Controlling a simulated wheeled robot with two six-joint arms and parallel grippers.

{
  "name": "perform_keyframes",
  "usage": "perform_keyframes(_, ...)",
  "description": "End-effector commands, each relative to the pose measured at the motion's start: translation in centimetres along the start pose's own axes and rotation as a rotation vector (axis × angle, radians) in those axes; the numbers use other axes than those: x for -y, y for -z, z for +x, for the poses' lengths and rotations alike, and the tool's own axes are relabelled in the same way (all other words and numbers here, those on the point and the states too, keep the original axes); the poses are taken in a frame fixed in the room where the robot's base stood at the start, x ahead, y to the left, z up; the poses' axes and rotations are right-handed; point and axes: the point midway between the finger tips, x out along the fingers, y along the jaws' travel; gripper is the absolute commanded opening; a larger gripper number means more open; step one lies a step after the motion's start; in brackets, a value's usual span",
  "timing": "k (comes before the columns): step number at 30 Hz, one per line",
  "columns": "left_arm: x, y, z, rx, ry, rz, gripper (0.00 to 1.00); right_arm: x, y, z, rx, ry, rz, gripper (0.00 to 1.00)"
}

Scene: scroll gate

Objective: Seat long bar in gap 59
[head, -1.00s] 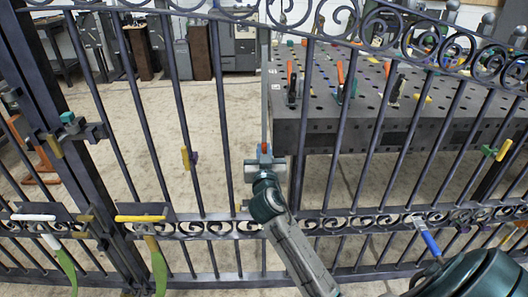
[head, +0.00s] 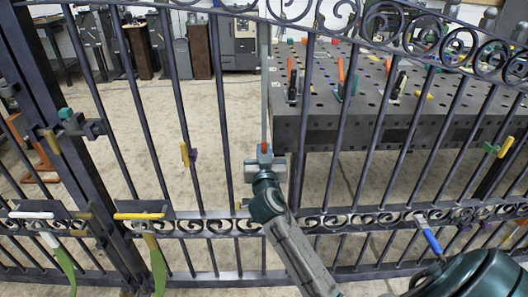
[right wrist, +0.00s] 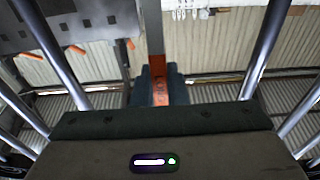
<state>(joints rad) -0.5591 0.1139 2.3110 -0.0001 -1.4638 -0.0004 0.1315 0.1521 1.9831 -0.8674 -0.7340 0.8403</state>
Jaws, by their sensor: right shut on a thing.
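The long bar (head: 264,95) is a thin grey upright bar with an orange part (right wrist: 159,92) low on it. My right gripper (head: 264,156) is shut on it at that orange part, and the fingers (right wrist: 158,82) show on both sides of it in the right wrist view. The bar stands nearly upright in an opening between two dark pickets of the gate (head: 222,110). Its top reaches the scrollwork near the upper rail. Its lower end is hidden by my gripper, and I cannot tell whether it touches the lower rail (head: 345,221). I cannot read a gap number. My left gripper is out of view.
A perforated steel table (head: 340,125) with several clamps stands behind the gate at right. Yellow clamps (head: 185,155) and (head: 140,216) and a white-handled clamp (head: 31,215) sit on the gate at left. A blue-handled brush (head: 431,240) is at right. Floor shows behind.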

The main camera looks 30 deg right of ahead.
Motion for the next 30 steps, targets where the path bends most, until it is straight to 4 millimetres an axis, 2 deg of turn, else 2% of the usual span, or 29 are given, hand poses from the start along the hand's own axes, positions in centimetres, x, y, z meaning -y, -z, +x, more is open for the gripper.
perform_keyframes(12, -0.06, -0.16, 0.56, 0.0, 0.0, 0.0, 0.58, 0.01, -0.31, -0.03, -0.006, 0.001, 0.001, 0.0)
perform_keyframes(30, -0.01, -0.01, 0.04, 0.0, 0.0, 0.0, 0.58, 0.01, -0.23, 0.68, 0.01, 0.001, 0.0, 0.0)
